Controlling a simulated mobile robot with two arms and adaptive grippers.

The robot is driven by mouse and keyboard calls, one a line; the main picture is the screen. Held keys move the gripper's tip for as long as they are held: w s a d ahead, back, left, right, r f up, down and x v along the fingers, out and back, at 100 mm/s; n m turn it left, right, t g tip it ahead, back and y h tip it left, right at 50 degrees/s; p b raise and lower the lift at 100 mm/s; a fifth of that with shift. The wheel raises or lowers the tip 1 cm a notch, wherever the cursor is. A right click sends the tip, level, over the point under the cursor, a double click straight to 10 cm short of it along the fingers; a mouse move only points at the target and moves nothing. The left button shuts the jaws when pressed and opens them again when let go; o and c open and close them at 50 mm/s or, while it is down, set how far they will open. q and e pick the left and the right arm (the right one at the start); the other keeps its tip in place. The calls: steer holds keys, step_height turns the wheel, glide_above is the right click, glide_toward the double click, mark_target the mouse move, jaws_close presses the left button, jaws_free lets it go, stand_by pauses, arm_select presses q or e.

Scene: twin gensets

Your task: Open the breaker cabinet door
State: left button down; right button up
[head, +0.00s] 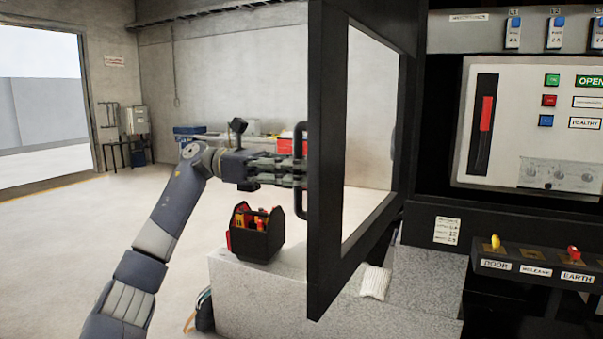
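The breaker cabinet door (327,200) is a black frame with a clear window (370,120). It stands swung out from the cabinet, nearly edge-on, and the cabinet interior (530,130) shows at right. A dark vertical bar handle (300,135) is on the door's outer face. My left gripper (296,172) reaches in from the left at the middle of the handle. Its fingers are close together across the bar and look shut on it, partly hiding it. My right gripper is not in view.
A black tool caddy (256,232) stands on a grey speckled block (250,300) below my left gripper. A ledge with a yellow knob (495,241) and a red knob (573,252) is at lower right. The floor at left is clear.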

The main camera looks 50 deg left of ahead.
arm_select(q)
steer(key=shift+d+f, duration=0.15)
steer(key=shift+f, duration=0.05)
steer(key=c, duration=1.8)
jaws_free()
steer(key=shift+c, duration=0.2)
steer(key=shift+o, duration=1.3)
steer(key=shift+s+r, duration=0.1)
steer(key=shift+s, duration=0.05)
steer(key=v, duration=1.2)
